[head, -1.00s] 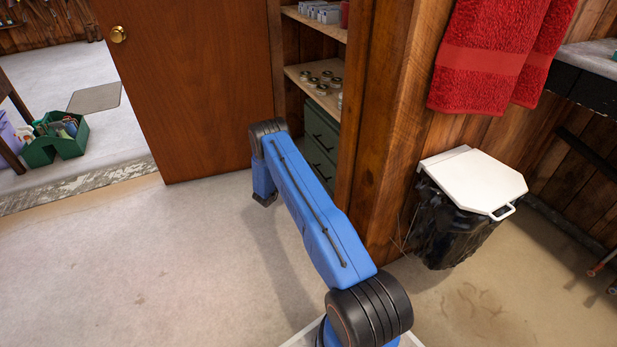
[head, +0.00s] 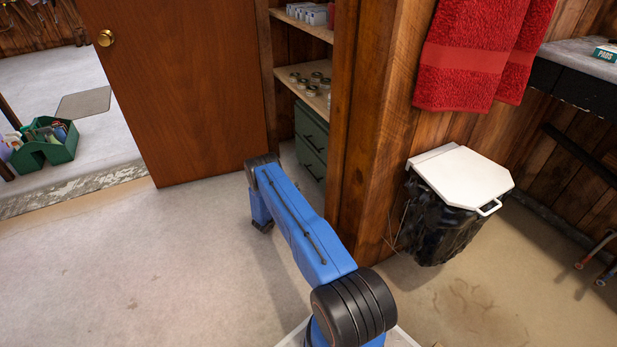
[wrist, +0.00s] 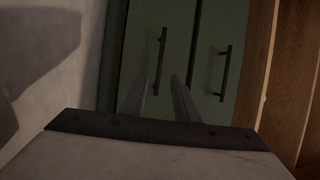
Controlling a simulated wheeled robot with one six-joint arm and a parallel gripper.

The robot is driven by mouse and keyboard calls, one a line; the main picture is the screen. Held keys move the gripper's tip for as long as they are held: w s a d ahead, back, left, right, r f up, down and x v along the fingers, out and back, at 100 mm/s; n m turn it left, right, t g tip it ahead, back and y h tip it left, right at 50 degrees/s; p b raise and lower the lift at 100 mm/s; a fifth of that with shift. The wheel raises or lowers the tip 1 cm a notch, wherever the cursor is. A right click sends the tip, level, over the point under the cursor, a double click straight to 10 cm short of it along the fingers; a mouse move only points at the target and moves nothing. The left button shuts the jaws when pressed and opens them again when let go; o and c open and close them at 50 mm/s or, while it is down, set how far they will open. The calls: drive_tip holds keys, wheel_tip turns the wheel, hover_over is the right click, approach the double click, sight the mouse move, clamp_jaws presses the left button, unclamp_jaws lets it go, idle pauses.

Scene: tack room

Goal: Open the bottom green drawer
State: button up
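The green drawers stand low in a wooden shelf unit. In the head view, the upper drawer (head: 312,130) is above the bottom green drawer (head: 308,164), which is partly hidden by my blue arm. The wrist view is turned sideways, with floor at left. There the bottom drawer (wrist: 142,35) is the left front, with a dark bar handle (wrist: 160,60); the upper drawer's handle (wrist: 225,70) is right of it. Both drawers look shut. My gripper (wrist: 160,90) is open and empty, its fingers apart and pointing toward the bottom drawer's handle. Contact cannot be told.
A wooden post (head: 365,130) stands right of the drawers. A brown door (head: 180,90) stands open at left. A lidded white bin (head: 462,180) with a black bag is at right, under a red towel (head: 480,55).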

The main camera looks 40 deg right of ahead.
drive_tip(key=x, duration=1.2)
drive_tip(key=shift+d, duration=0.2)
drive_tip(key=shift+r, duration=0.1)
clamp_jaws()
